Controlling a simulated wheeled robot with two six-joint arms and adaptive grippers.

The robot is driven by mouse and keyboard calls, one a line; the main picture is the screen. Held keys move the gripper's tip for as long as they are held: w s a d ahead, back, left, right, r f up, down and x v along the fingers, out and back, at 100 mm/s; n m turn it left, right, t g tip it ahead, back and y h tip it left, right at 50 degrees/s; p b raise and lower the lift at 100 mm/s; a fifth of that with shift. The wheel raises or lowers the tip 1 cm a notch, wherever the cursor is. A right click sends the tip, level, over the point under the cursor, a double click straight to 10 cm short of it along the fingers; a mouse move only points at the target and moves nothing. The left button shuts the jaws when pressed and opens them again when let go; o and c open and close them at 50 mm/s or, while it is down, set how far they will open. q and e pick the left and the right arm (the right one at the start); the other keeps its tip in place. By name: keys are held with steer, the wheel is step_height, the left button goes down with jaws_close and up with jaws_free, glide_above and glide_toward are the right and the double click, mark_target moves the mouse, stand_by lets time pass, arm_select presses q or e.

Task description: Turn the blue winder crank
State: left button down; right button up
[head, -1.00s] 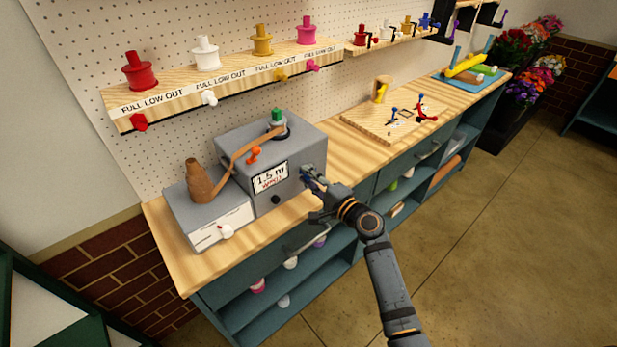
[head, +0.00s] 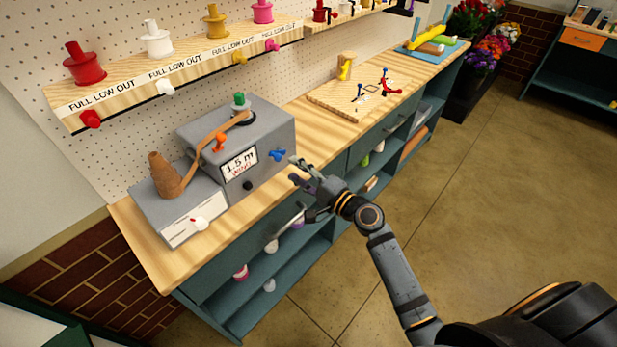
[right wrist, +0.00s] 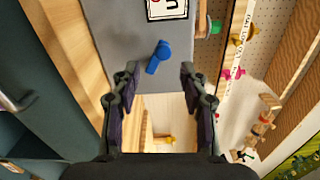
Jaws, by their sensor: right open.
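The blue winder crank (head: 277,154) sits on the right side of the grey winder box (head: 262,172). It also shows in the right wrist view (right wrist: 158,56), ahead of the fingertips and between their lines. My right gripper (head: 299,170) is open and empty, just right of the crank and apart from it. In the right wrist view the gripper's two fingers (right wrist: 160,80) are spread wide. The box's front carries a "1.5 m" display (head: 240,162) and a black knob (head: 248,186). A brown ribbon runs over its top. My left gripper is not in view.
An orange knob (head: 220,141) and a green piece (head: 239,100) are on the box top. A brown cone (head: 163,174) stands on the lower grey unit at left. A wooden board (head: 340,100) with small parts lies farther right. Bare wooden bench top lies right of the box.

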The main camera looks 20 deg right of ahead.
steer(key=v, duration=0.5)
stand_by(0.3)
steer(key=s+d+f+n+g+h, duration=0.1)
steer(key=d+f+g+h, duration=0.15)
steer(key=f, duration=0.75)
steer(key=d+f+g+h, duration=0.15)
steer(key=d+f, duration=0.25)
steer(key=f, duration=0.6)
steer(key=s+d+f+n+g+h, duration=0.2)
steer(key=s+f, duration=0.3)
steer(key=f, duration=0.4)
steer(key=s+d+f+n+g+h, duration=0.1)
steer(key=s+d+f+n+h, duration=0.1)
steer(key=s+f, duration=0.6)
steer(key=s+f+n+g, duration=0.2)
steer(key=s+f, duration=0.4)
steer(key=s, duration=0.3)
steer(key=s+f+n+g+h, duration=0.1)
steer(key=s+f+n+g, duration=0.2)
steer(key=s+f, duration=0.3)
steer(key=s+d+f+n+g, duration=0.1)
steer(key=s+f, duration=0.5)
steer(key=s, duration=0.6)
steer(key=n+g, duration=0.1)
steer(key=n, duration=0.1)
steer(key=shift+s+f+n+h, duration=0.3)
steer(key=shift+s+f+h, duration=0.05)
steer(key=shift+h, duration=0.05)
